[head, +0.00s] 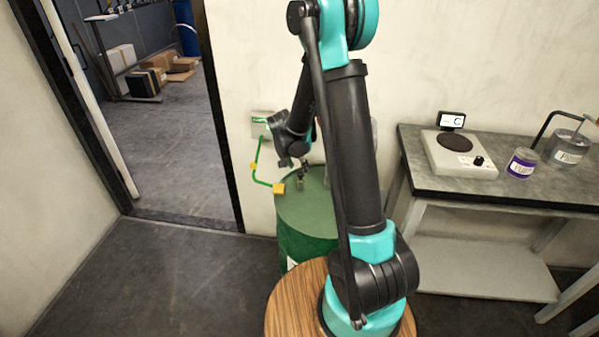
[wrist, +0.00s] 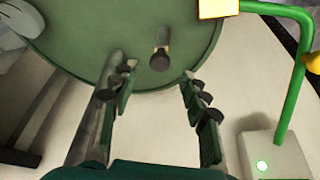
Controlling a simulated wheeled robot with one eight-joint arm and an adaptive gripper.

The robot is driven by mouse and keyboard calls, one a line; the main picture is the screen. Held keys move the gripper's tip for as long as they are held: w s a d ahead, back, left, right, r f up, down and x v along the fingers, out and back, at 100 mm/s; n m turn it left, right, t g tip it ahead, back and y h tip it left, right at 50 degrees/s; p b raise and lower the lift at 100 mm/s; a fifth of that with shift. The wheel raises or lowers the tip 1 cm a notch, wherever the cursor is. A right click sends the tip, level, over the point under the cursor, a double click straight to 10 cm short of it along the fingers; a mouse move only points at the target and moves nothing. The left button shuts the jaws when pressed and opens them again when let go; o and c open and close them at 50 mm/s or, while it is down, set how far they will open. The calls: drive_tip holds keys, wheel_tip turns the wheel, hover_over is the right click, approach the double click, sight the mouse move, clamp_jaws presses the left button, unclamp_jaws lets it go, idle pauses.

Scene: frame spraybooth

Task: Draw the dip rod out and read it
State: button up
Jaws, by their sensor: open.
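The dip rod appears to be the short pale stub with a dark round knob (wrist: 160,60) on the green drum lid; its lower part is hidden. In the head view, a small dark fitting (head: 301,184) shows on the lid, too small to make out. The green drum (head: 304,240) stands against the wall, and its lid (wrist: 95,28) fills the top of the wrist view. My gripper (wrist: 159,72) is open and empty, its fingers pointing towards the lid with the knob seen between the tips. I cannot tell the remaining distance. In the head view my wrist (head: 293,148) hangs over the drum.
A bench (head: 480,188) at right holds a scale (head: 458,155) and jars. An open doorway is at left.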

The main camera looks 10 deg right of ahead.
sight(300, 173)
drive_tip(key=shift+x, duration=1.95)
clamp_jaws()
